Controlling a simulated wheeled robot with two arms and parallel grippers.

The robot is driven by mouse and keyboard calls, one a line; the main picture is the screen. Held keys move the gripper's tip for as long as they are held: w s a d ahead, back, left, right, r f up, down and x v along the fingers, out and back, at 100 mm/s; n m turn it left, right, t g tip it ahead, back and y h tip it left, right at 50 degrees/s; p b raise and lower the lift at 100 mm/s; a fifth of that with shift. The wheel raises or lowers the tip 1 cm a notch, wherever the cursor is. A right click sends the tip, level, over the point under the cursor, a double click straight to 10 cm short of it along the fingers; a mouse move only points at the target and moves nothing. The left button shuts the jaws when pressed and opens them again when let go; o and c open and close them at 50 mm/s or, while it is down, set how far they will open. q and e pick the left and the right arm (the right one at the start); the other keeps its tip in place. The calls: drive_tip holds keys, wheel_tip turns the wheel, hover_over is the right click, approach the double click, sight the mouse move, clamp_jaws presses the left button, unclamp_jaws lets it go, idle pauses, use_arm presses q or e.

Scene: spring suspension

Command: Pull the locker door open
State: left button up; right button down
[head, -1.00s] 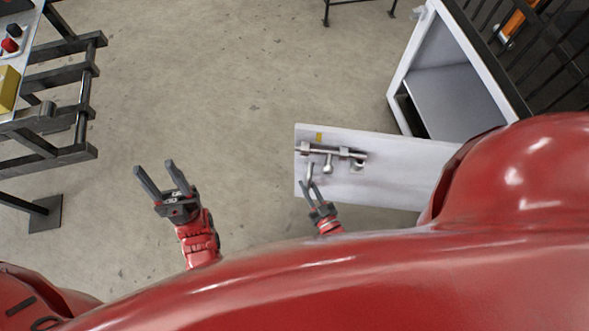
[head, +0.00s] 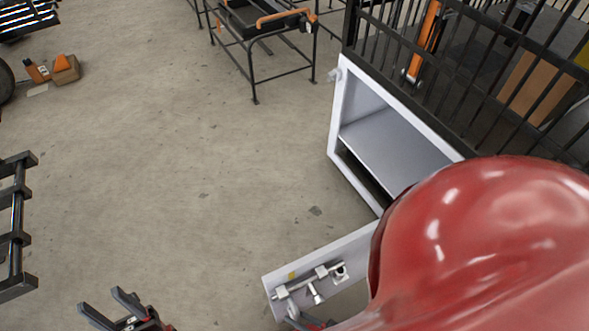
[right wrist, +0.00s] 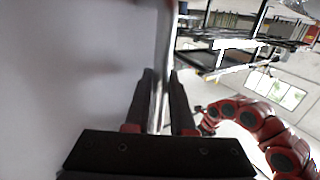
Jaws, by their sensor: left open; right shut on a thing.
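The grey-white locker (head: 335,125) stands at the right with its front open, showing a shelf inside. Its door (head: 352,246) is swung well out toward me; its hinge side is hidden behind my red body. A metal bolt latch (head: 312,281) is on the door near its free edge. My right gripper (right wrist: 160,76) is shut on the door's metal handle (right wrist: 158,110), a bar between its fingers in the right wrist view. In the head view this gripper is mostly hidden at the bottom edge. My left gripper (head: 101,303) is open and empty, left of the door.
A black barred fence (head: 450,70) runs beside the locker at the right. A dark metal frame (head: 15,225) stands at the left edge and a workbench frame (head: 262,45) at the back. A small box (head: 66,70) lies at the far left. The floor between is clear.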

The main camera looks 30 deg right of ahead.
drive_tip(key=c, duration=0.8)
unclamp_jaws()
drive_tip(key=shift+o, duration=0.2)
drive_tip(key=b+v, duration=0.2)
drive_tip(key=v, duration=1.5)
drive_tip(key=shift+s+d, duration=0.1)
drive_tip(key=shift+s, duration=0.05)
